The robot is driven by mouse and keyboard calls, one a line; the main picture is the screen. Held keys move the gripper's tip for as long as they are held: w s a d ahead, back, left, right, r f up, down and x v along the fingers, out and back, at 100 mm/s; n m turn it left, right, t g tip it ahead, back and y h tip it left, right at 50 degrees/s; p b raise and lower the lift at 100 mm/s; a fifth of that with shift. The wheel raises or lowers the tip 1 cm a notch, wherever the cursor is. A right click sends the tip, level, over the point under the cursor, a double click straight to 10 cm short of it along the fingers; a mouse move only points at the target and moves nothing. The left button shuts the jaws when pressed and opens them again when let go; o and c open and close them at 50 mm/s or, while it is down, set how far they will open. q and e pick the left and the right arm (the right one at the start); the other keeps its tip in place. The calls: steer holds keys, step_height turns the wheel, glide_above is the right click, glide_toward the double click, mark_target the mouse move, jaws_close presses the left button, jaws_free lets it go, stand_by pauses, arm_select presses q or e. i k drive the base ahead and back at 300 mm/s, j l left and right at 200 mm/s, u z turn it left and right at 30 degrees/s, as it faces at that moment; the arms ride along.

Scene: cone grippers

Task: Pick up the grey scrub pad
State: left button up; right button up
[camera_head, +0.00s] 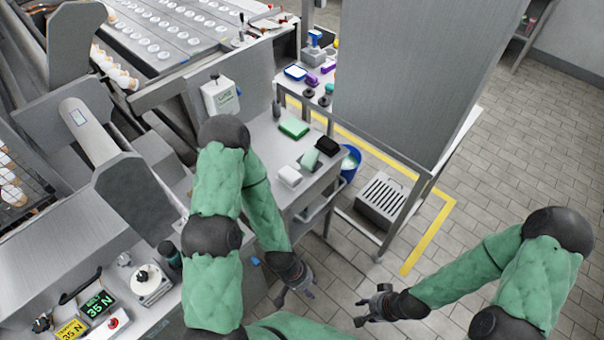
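Several pads lie on a grey steel table: a green pad (294,128), a pale green pad (310,160), a white or very light grey pad (289,177) and a black or very dark grey pad (327,147). None is plainly mid-grey, so I cannot tell for certain which is the grey scrub pad. My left gripper (296,296) is open and empty, in front of the table and below the pads in the picture. My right gripper (361,311) is open and empty over the floor, further right. Both are clear of the pads.
The steel table (262,140) carries a white dispenser box (221,96) at its back. A blue bucket (350,163) and a grey slotted box (382,200) stand right of it. A large grey panel (415,75) rises behind. The tiled floor at right is open.

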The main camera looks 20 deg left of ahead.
mark_target(310, 160)
steer(key=k+u, duration=0.15)
steer(key=u, duration=1.35)
steer(key=l+u, duration=0.8)
steer(key=l, duration=0.25)
steer(key=k+l+u, duration=0.15)
steer(key=l+u, duration=0.25)
steer(key=l, duration=0.1)
